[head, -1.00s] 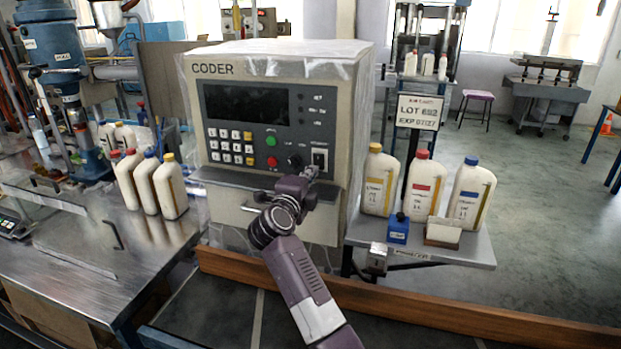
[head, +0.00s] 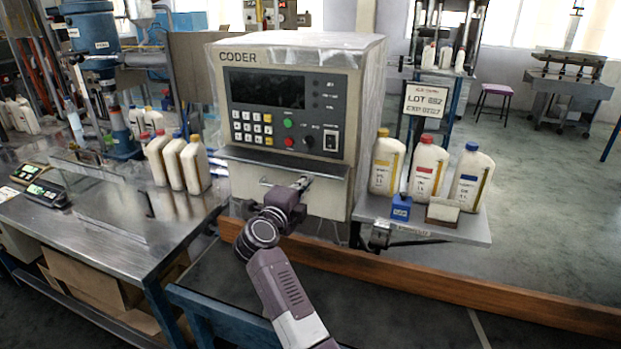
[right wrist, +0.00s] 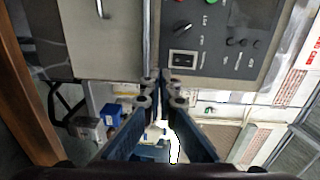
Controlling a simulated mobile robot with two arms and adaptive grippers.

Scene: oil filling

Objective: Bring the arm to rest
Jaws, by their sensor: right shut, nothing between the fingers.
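My right arm reaches up from the bottom of the head view. Its gripper (head: 303,182) is in front of the coder's lower front, just below the ledge under the control panel. The gripper is shut and empty; its fingertips also meet in the right wrist view (right wrist: 162,80). The coder (head: 292,100) is a beige box with a dark screen, keypad, green and red buttons, a knob and a rocker switch (head: 331,140). The switch also shows in the right wrist view (right wrist: 183,59), apart from the fingers. My left gripper is in neither view.
A small shelf (head: 470,233) right of the coder holds three white bottles, a blue block (head: 401,208) and a stamp-like block. A steel table (head: 95,240) with white bottles and scales stands left. A wooden rail (head: 500,298) runs along the front right. Open floor lies behind the shelf.

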